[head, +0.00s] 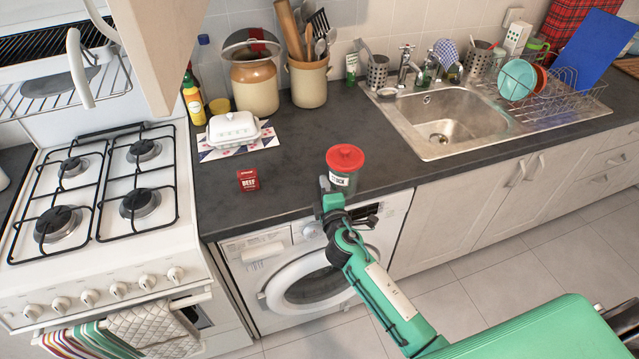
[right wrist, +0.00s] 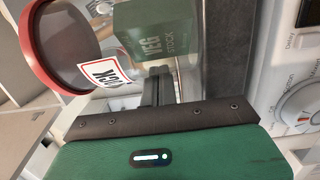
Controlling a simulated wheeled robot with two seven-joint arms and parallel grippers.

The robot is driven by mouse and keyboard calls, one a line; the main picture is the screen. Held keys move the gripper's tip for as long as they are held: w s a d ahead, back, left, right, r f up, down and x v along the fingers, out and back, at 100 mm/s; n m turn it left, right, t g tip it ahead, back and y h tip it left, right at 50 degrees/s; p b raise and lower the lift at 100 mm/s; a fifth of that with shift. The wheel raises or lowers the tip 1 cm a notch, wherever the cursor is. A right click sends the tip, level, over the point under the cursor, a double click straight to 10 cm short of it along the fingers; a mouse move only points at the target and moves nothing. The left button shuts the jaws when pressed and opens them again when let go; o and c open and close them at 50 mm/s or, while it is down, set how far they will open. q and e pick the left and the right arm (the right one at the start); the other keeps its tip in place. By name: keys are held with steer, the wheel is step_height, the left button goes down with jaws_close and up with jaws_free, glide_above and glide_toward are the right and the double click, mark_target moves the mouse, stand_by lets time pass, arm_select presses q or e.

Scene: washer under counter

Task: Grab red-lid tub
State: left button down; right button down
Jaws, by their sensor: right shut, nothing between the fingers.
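The red-lid tub (head: 345,160) stands upright on the dark counter near its front edge, above the washing machine. Its body is see-through with a white label, and it also shows at the upper left of the right wrist view (right wrist: 72,50). My right gripper (head: 324,185) is at the counter's front edge, just left of and in front of the tub. Its fingers (right wrist: 157,88) are shut with nothing between them. The gripper partly overlaps the tub's lower part in the head view, so I cannot tell whether they touch. My left gripper is out of view.
A red BEEF box (head: 248,180) and a white butter dish (head: 233,130) stand to the left. The washing machine (head: 270,250) is below. Counter (head: 295,150) behind the tub is clear.

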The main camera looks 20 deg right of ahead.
steer(key=shift+s+d, duration=0.35)
steer(key=shift+d, duration=0.45)
steer(key=shift+s+d, duration=0.35)
steer(key=shift+d, duration=0.45)
steer(key=shift+a, duration=0.1)
